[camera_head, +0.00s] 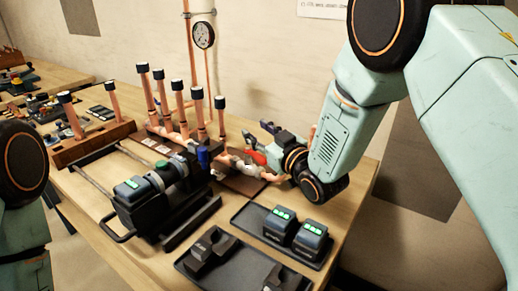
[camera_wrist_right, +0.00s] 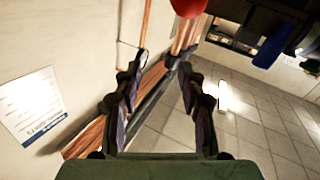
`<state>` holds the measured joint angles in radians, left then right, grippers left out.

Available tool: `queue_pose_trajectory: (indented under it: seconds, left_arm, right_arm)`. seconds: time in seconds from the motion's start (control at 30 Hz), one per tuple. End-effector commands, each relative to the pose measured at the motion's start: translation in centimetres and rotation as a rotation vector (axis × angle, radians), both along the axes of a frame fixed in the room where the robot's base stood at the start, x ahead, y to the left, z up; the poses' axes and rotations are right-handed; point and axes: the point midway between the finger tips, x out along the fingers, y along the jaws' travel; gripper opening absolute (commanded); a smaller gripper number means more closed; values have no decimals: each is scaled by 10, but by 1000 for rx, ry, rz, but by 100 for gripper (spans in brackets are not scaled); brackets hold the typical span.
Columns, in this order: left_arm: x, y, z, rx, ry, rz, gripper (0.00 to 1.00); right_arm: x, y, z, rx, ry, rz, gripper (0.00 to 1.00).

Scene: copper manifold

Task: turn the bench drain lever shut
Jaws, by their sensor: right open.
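A red lever handle (camera_head: 257,157) shows in the head view at the copper pipework near the bench's right side, just below and beside my right gripper. A rounded red part (camera_wrist_right: 188,6), probably the same handle, shows at the top edge of the right wrist view, outside the fingers. My right gripper (camera_head: 260,134) is open, and its two fingers (camera_wrist_right: 162,70) have nothing between them in the wrist view. The gripper partly hides the lever's surroundings, and I cannot tell whether it touches the lever. My left gripper is out of view.
The copper manifold (camera_head: 182,105) with several dark-capped upright pipes stands left of my right gripper. A black machine with a blue knob (camera_head: 203,158) is in front of it. A black tray (camera_head: 250,270) and battery packs (camera_head: 311,240) lie at the front. A gauge (camera_head: 203,35) is behind.

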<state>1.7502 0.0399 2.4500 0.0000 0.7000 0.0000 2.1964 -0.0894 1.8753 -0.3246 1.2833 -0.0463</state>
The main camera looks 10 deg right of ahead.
Motion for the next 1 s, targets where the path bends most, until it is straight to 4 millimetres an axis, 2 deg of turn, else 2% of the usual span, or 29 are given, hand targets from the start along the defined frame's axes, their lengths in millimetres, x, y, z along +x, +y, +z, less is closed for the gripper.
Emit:
queue_pose_trajectory:
  seconds: [0.1, 0.23, 0.53, 0.63, 0.73, 0.83, 1.0]
  left_arm:
    - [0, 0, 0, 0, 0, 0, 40]
    - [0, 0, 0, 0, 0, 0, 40]
    - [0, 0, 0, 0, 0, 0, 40]
    - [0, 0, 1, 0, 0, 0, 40]
    - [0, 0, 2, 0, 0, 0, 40]
    - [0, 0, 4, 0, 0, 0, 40]
    - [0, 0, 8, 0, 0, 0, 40]
  right_arm:
    - [0, 0, 16, 0, -2, 0, 40]
    - [0, 0, 24, 0, 1, 1, 40]
    - [0, 0, 26, 0, 1, 1, 40]
    - [0, -4, 23, 7, 8, -7, 32]
    - [2, -28, 19, 44, 24, -54, 23]
    - [0, -66, 8, 103, 55, -103, 15]
    - [-20, -116, -20, 330, 169, -101, 0]
